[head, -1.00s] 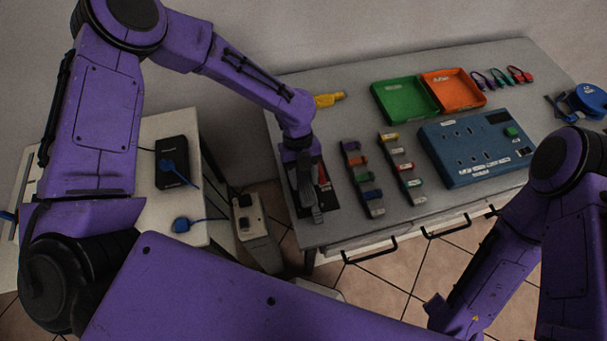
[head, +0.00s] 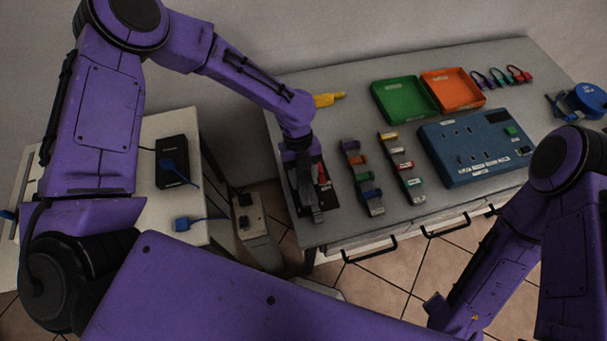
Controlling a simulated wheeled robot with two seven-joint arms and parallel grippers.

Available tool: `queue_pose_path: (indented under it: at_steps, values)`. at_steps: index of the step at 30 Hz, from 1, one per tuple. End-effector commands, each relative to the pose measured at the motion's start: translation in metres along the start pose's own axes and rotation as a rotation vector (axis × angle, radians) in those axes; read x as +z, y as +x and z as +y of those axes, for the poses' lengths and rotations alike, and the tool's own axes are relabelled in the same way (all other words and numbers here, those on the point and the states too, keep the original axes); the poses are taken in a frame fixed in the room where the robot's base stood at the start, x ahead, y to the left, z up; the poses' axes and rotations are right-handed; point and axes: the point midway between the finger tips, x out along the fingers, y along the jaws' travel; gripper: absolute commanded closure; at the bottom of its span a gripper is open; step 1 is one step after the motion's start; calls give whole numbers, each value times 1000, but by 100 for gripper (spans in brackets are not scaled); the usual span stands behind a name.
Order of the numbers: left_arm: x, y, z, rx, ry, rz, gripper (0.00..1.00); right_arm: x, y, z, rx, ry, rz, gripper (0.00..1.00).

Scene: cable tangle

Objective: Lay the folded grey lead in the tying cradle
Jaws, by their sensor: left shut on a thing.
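My left gripper (head: 308,194) points down over the near left end of the grey workbench. It is shut on a grey bundle, which looks like the folded grey lead (head: 317,214); its lower end shows just below the fingers. Beneath and beside the gripper is a black base with a red mark, which looks like the tying cradle (head: 324,176). My gripper and forearm hide most of it. I cannot tell whether the lead touches the cradle. My right arm is at the lower right, and its gripper is out of view.
Two strips of coloured clips (head: 362,178) lie right of the gripper. A blue socket box (head: 470,165), a green tray (head: 403,98), an orange tray (head: 452,88) and a yellow item (head: 328,99) are on the workbench (head: 350,88). A side table with blue plugs stands left.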

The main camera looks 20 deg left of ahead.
Motion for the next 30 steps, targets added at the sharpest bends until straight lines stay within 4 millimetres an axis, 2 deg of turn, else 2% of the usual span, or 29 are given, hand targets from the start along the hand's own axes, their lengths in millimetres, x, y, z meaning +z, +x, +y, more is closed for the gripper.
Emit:
queue_pose_path:
  at_steps: [13, 14, 15, 16, 30]
  values:
    - [2, 5, 0, 0, 0, 0, 87, 1, 3, 0, 0, 0, 0, 57]
    - [2, 5, 0, 0, 0, 0, 44, 1, 3, 0, 0, 0, 0, 57]
    - [2, 5, 0, 0, 0, 0, 31, 1, 3, 0, 0, 0, 0, 57]
    - [2, 5, 0, -1, 0, 0, 24, 1, 3, 0, 0, 0, 0, 57]
    - [2, 4, -3, -6, 2, -2, 24, 1, 3, 0, 0, 0, 0, 57]
